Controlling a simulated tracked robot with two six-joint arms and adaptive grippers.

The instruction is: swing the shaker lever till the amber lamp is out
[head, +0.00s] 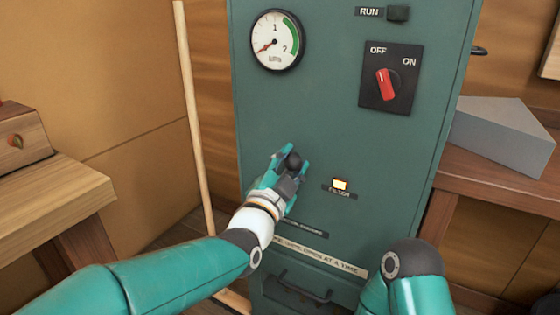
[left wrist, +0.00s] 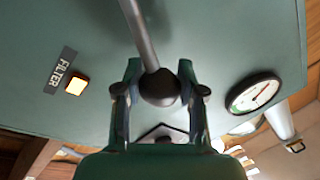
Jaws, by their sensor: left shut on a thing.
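The shaker lever is a grey rod (left wrist: 140,35) ending in a dark ball knob (left wrist: 159,88). In the left wrist view the knob sits between the two fingers of my left gripper (left wrist: 160,95), which is shut on it. In the head view my left gripper (head: 289,165) holds the dark knob (head: 293,161) in front of the green cabinet (head: 330,120). The amber lamp (head: 340,184) is lit, above a FILTER label, right of the gripper. It also glows in the left wrist view (left wrist: 76,86). My right gripper is out of view.
A round gauge (head: 276,40) has its red needle near the low end. A red OFF/ON knob (head: 387,85) and a RUN indicator (head: 398,13) are at the upper right. A wooden pole (head: 193,120) stands left of the cabinet. A drawer handle (head: 304,288) is below.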

